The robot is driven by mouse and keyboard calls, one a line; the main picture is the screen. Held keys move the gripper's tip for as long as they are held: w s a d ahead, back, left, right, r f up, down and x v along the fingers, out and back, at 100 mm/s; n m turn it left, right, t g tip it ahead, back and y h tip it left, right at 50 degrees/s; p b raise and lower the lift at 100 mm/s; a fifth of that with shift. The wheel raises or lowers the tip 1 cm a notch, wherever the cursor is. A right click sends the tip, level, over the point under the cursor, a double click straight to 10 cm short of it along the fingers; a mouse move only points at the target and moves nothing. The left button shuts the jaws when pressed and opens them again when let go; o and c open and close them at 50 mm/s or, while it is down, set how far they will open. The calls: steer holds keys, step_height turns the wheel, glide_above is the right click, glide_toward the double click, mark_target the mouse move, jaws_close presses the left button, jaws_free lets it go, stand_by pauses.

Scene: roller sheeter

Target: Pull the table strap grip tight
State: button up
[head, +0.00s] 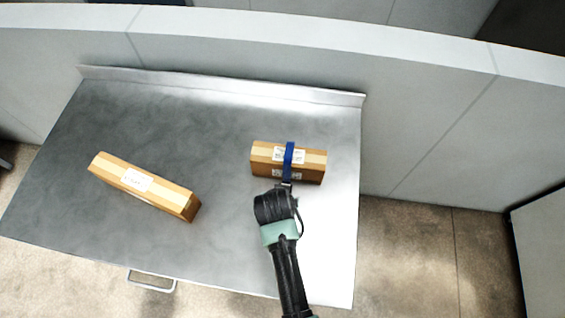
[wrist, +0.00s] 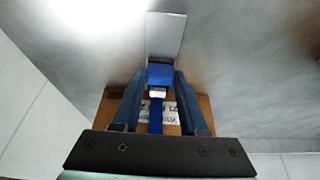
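A cardboard box (head: 262,165) lies on the right half of the steel table, with a blue strap (head: 289,152) over its middle. In the wrist view the blue strap (wrist: 156,120) runs across the box (wrist: 207,107) to a pale buckle (wrist: 157,93). Beyond it are a blue part (wrist: 160,75) and a flat grey tab (wrist: 165,36), seemingly the strap's grip. My gripper (head: 286,186) is at the box's near side. In the wrist view my gripper's (wrist: 161,76) two fingers stand apart on either side of the blue part; contact is not clear.
A second, longer cardboard box (head: 150,188) lies on the left of the steel table (head: 215,240), without a strap. The table has a raised back edge (head: 225,85) and stands by a grey wall (head: 430,120). The table between the boxes is clear.

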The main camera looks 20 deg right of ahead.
jaws_close()
stand_by(1.0)
